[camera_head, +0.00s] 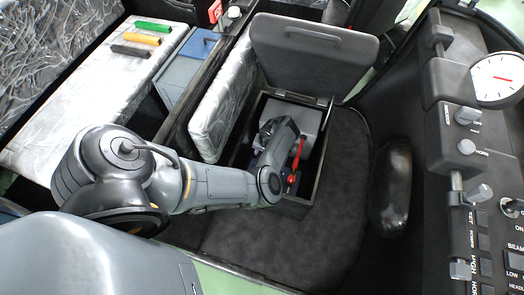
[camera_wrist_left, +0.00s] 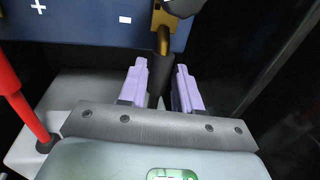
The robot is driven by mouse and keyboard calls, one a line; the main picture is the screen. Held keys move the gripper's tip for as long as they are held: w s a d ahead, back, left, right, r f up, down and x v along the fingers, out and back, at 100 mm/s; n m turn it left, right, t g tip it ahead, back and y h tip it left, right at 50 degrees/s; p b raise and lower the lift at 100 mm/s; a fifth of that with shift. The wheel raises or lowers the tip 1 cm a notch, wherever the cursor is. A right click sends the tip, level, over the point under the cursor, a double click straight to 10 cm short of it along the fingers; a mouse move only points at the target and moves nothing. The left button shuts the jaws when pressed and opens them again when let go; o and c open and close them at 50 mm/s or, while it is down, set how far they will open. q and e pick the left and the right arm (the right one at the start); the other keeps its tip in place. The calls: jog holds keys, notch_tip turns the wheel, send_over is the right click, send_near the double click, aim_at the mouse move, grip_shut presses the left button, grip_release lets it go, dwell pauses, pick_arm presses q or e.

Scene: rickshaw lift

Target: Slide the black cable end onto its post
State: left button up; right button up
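My left gripper (camera_wrist_left: 160,85) reaches down into the open box under the seat; its fingertips are hidden in the head view. In the left wrist view its two lilac fingers stand on either side of the black cable end (camera_wrist_left: 160,72), with no clear gap. A brass terminal (camera_wrist_left: 163,22) tops the black sleeve, beside a blue battery (camera_wrist_left: 90,22) marked plus and minus. A dark grey rounded piece (camera_wrist_left: 185,7) touches or overlaps the terminal; I cannot tell if it is the post or if the terminal is around it. My right gripper is not in view.
A red cable (camera_wrist_left: 22,105) stands left of the gripper; it also shows in the head view (camera_head: 297,155). The box's walls (camera_head: 318,170) closely surround my wrist. The raised lid (camera_head: 313,50) stands behind. Green, yellow and black bars lie on the silver seat (camera_head: 85,90).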

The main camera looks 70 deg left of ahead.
pick_arm(q)
jog(key=shift+o, duration=1.3)
notch_tip(320, 180, up, 11)
jog(key=w+d+p, duration=0.1)
jog(key=p, duration=0.4)
jog(key=shift+w+d+f, duration=0.2)
jog(key=shift+w+d, duration=0.05)
